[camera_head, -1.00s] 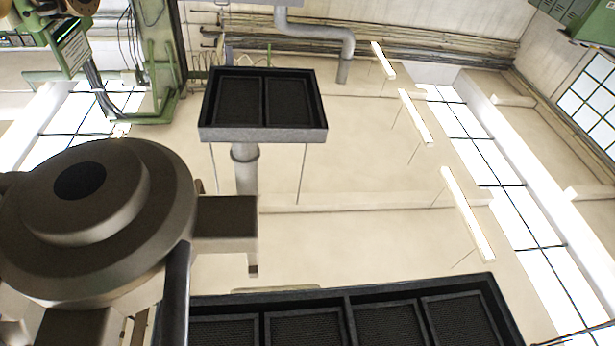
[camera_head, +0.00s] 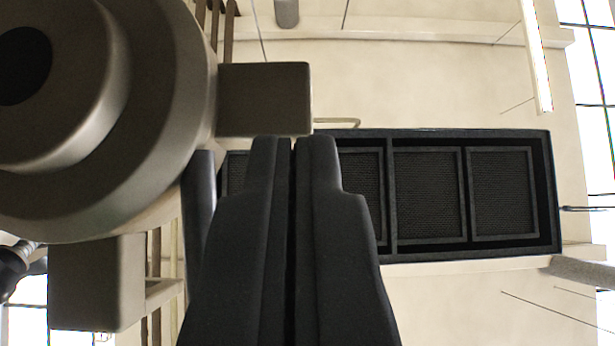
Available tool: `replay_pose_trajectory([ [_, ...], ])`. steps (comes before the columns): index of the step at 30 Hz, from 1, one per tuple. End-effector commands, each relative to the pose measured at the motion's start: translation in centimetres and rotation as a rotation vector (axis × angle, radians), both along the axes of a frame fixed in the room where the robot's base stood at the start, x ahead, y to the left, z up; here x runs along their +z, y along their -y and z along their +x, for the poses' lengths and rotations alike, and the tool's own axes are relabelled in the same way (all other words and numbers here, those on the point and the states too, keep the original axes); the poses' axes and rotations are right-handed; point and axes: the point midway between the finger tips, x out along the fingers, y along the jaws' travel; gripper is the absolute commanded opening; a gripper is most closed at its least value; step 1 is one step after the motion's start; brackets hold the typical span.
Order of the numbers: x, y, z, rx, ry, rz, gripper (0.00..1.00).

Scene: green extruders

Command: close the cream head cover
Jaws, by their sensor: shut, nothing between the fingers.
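A large round grey-beige part (camera_head: 150,150) with a stepped disc and a dark centre hole fills the upper left, cut off by the frame edge. It may be the cream head cover; I cannot tell for sure, nor whether it stands open. A square block (camera_head: 264,98) juts from its right side, and another block (camera_head: 97,282) sits below it. A dark rod (camera_head: 198,230) runs down from its lower right edge. My gripper (camera_head: 293,142) is shut and empty, its black fingers pointing up the picture. Its tips overlap the square block's lower edge in view; contact cannot be told.
A black panelled hood (camera_head: 548,190) stretches to the right behind my gripper. A light tube (camera_head: 537,55) hangs at the upper right. Bright windows (camera_head: 596,95) line the right edge. The area right of my fingers shows nothing close by.

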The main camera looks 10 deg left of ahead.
Motion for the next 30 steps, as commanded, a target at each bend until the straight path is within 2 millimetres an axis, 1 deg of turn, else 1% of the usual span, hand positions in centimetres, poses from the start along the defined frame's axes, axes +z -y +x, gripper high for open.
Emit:
replay_pose_trajectory([
  [1,0.4,0.2,0.7,-0.004,0.001,0.002,0.00],
  [8,3.5,0.2,3.6,-0.002,0.001,0.002,0.00],
  [12,4.9,0.0,3.4,-0.001,-0.001,-0.001,0.00],
  [19,6.6,0.2,3.4,-0.002,-0.002,-0.001,0.00],
  [24,7.1,0.2,3.4,-0.003,-0.004,0.000,0.00],
  [30,7.2,0.2,3.4,-0.002,-0.004,0.001,0.00],
])
